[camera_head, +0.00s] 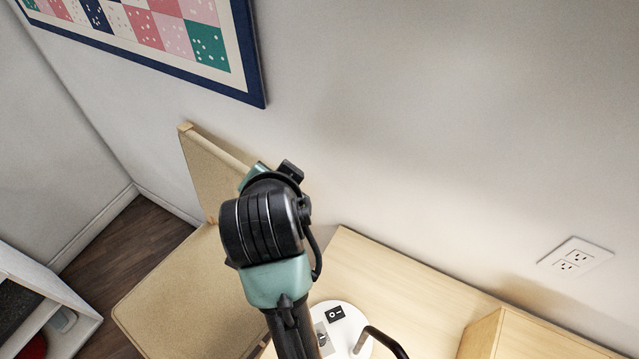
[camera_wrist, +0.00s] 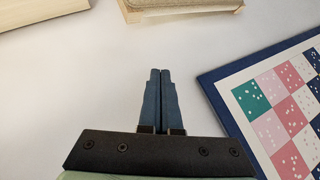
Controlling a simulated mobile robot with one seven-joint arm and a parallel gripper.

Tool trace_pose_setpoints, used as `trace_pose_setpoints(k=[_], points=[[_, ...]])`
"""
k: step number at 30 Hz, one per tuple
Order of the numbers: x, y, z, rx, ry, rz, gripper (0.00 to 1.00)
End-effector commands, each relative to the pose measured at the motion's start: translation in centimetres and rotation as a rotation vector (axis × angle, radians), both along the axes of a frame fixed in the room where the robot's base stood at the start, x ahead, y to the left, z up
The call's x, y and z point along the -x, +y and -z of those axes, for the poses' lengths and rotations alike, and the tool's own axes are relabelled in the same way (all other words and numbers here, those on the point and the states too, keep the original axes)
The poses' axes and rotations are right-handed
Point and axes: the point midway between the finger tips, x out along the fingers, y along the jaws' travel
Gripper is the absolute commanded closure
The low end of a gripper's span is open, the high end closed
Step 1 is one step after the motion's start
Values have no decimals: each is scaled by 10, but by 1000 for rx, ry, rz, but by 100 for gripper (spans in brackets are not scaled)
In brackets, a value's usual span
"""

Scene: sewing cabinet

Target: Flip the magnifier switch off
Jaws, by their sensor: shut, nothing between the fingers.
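The magnifier's white round base (camera_head: 346,341) stands on the wooden cabinet top at the bottom of the head view. A small black rocker switch (camera_head: 335,313) with white marks sits on it. I cannot tell which side is pressed. A black bent arm (camera_head: 387,339) rises from the base; the lens is not in view. My gripper (camera_wrist: 160,72) is shut and empty in the wrist view, in front of bare wall. In the head view my arm hides its fingers. It is up near the wall, well apart from the switch.
A framed quilt picture (camera_head: 165,88) hangs on the wall; its blue frame (camera_wrist: 222,103) is right of my fingers in the wrist view. The cabinet top (camera_head: 395,285) is clear behind the base. A wall outlet (camera_head: 575,258) is at right.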

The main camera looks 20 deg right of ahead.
Motion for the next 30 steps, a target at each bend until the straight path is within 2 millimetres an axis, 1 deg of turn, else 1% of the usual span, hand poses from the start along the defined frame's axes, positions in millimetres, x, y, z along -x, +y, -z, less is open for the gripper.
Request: trace_pose_setpoints(k=[1, 2, 3, 4, 6, 9, 10, 12, 14, 24, 26, 30], points=[[24, -6, 36, -69, 135, 92, 100], [40, -8, 55, -107, 207, 150, 100], [60, -10, 78, -149, 294, 223, 100], [74, -11, 92, -175, 354, 275, 100], [105, -11, 117, -220, 469, 385, 100], [137, -9, 137, -256, 579, 497, 100], [143, -9, 140, -261, 600, 519, 100], [152, -8, 146, -269, 631, 553, 100], [155, -7, 148, -272, 641, 565, 100], [155, -8, 150, -272, 639, 565, 100], [155, -9, 154, -272, 641, 565, 100], [156, -13, 173, -272, 643, 566, 100]])
